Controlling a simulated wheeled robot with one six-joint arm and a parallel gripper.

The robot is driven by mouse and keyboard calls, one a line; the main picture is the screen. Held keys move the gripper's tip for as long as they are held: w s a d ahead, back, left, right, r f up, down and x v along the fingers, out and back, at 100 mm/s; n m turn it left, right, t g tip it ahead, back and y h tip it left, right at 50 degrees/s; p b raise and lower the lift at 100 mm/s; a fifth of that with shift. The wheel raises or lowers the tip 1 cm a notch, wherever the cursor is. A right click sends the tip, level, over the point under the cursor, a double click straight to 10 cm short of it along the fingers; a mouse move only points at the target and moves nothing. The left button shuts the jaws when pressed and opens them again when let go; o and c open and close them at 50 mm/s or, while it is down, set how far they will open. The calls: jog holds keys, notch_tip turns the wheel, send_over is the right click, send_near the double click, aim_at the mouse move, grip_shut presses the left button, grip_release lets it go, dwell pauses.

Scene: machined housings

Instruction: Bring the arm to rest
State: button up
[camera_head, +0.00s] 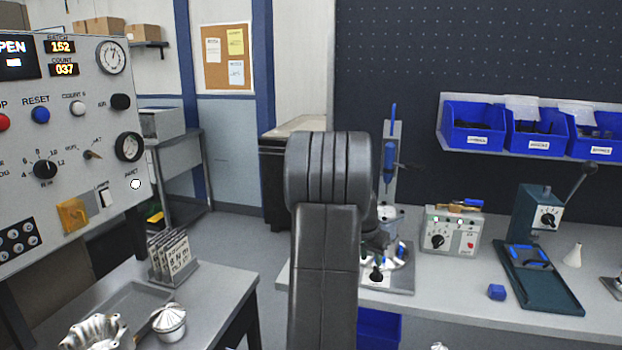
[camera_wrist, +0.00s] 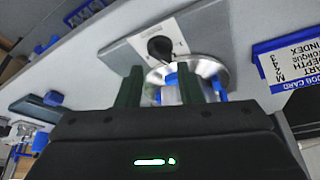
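My arm (camera_head: 325,240) rises upright in the middle of the head view, its elbow high and its forearm reaching away from the camera. My gripper is mostly hidden behind it in that view, close to a round metal fixture (camera_head: 402,259) on the right bench. In the wrist view my gripper (camera_wrist: 160,86) shows two dark green fingers set apart. The round, shiny metal fixture (camera_wrist: 207,68) lies beyond them. A blue and pale part shows in the gap between the fingers. I see no finger clearly pressing on it.
Blue bins (camera_head: 473,130) hang above. At left are a control panel (camera_head: 60,150), a card rack (camera_head: 172,255) and metal housings (camera_head: 95,332). Floor shows between benches.

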jog(key=shift+v, duration=2.55)
